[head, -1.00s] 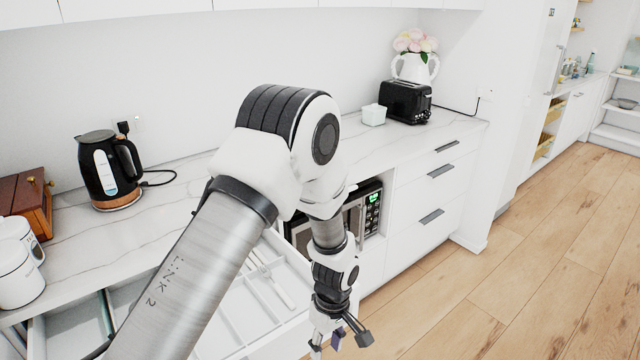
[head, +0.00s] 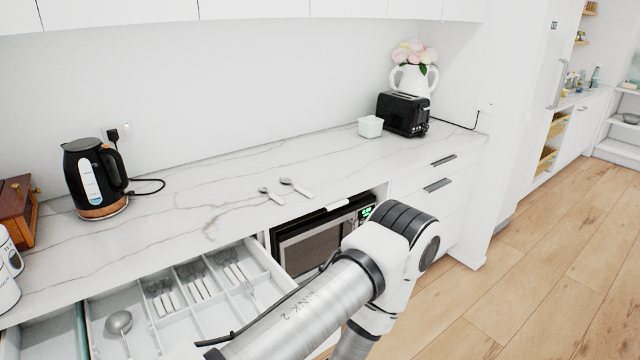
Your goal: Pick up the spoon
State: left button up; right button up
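Two spoons lie side by side on the marble counter (head: 220,190), above the microwave: one spoon (head: 271,196) at the left and another spoon (head: 297,188) just right of it. A larger spoon or ladle with a round bowl (head: 119,321) lies in the left compartment of the open drawer (head: 90,330). Several forks or similar cutlery (head: 197,283) lie in the drawer's narrow compartments. One of my arms crosses the lower middle, its elbow in front of the microwave; its forearm drops below the picture. Neither gripper shows.
A microwave (head: 318,245) sits under the counter. A black kettle (head: 94,178) and wooden box (head: 18,211) stand at left. A toaster (head: 404,113), small pale container (head: 370,126) and flower vase (head: 412,77) stand at the back right. The middle counter is mostly clear.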

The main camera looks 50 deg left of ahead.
aim_at(285, 180)
jog(key=i+u, duration=0.3)
jog(key=i, duration=0.25)
jog(key=i+l+u, duration=0.25)
jog(key=i, duration=0.3)
jog(key=i+l+u, duration=0.1)
jog(key=i+u, duration=0.2)
jog(key=i, duration=0.25)
